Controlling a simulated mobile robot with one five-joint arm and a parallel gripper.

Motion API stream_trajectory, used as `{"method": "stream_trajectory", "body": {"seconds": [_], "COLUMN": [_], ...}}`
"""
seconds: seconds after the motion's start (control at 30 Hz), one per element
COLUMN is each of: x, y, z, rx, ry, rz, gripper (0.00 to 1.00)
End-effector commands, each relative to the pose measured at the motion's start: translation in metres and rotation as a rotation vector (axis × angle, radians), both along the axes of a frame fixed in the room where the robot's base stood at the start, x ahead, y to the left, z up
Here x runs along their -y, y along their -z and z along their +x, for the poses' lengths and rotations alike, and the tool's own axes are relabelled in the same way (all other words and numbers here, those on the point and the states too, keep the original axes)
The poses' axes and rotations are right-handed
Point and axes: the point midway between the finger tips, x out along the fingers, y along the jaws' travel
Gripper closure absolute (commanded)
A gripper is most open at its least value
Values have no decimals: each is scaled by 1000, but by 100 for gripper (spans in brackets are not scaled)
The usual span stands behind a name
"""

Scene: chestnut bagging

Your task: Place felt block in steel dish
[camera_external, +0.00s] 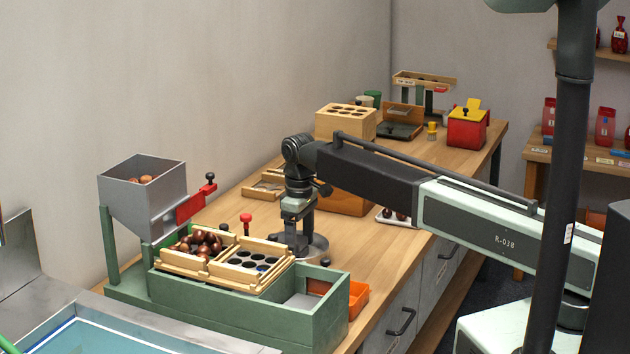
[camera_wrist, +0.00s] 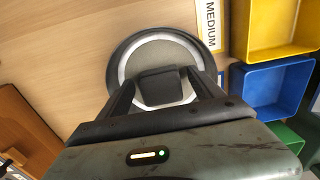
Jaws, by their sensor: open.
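The steel dish (camera_wrist: 192,45) is round and shallow, with a dark rim and a bright crescent inside. In the external view the dish (camera_external: 318,243) stands on the bench under my gripper (camera_external: 296,238). The dark grey felt block (camera_wrist: 162,86) shows within the dish's outline in the wrist view. My gripper (camera_wrist: 163,98) is open, with one finger on each side of the block. Whether the fingers touch it, or the block rests fully on the dish floor, I cannot tell. The block is not distinguishable in the external view.
A green trough (camera_external: 240,307) with chestnut trays stands left of the dish, beside a grey hopper (camera_external: 143,190). Yellow (camera_wrist: 278,28), blue (camera_wrist: 270,92) and green (camera_wrist: 287,137) bins and a MEDIUM label (camera_wrist: 209,24) lie right of the dish in the wrist view. Bare bench lies beyond.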

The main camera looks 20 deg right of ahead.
Motion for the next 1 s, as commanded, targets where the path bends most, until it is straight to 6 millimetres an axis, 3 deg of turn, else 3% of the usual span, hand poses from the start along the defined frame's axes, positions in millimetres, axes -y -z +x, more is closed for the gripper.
{"method": "stream_trajectory", "body": {"seconds": [0.03, 0.3, 0.5, 0.87, 0.93, 1.0], "x": [0, 0, 0, 0, 8, 32], "y": [-16, -76, -108, -109, -109, -109], "z": [0, 0, 0, 0, -4, -16], "rx": [0, 0, 0, 0, 0, 0], "ry": [0, 0, 0, 1, 15, 60], "rz": [0, 0, 0, 0, 0, 0], "gripper": [24, 24, 24, 24, 24, 24]}}
